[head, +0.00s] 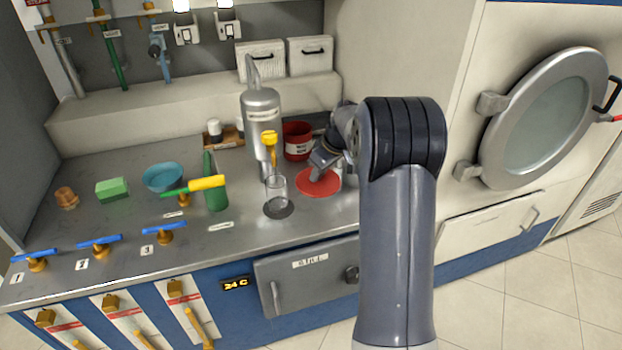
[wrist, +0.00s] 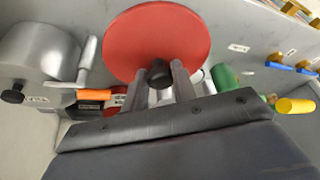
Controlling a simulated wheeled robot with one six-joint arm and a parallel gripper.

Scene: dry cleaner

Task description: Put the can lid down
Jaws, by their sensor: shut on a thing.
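The can lid (head: 319,184) is a flat red disc with a dark knob. In the wrist view the red lid (wrist: 158,40) fills the upper middle, and its black knob (wrist: 159,73) sits between my two fingers. My gripper (wrist: 157,88) is shut on the knob. In the head view my gripper (head: 322,162) comes down over the lid at the right part of the steel counter; whether the lid touches the counter cannot be told. A red can (head: 297,141) with a white label stands just behind the lid.
A steel still (head: 262,115) with a yellow tap and a glass beaker (head: 276,190) stand left of the lid. A green bottle (head: 215,190), a blue bowl (head: 163,178) and a green sponge (head: 112,190) are farther left. Blue-handled valves (head: 158,232) line the front edge.

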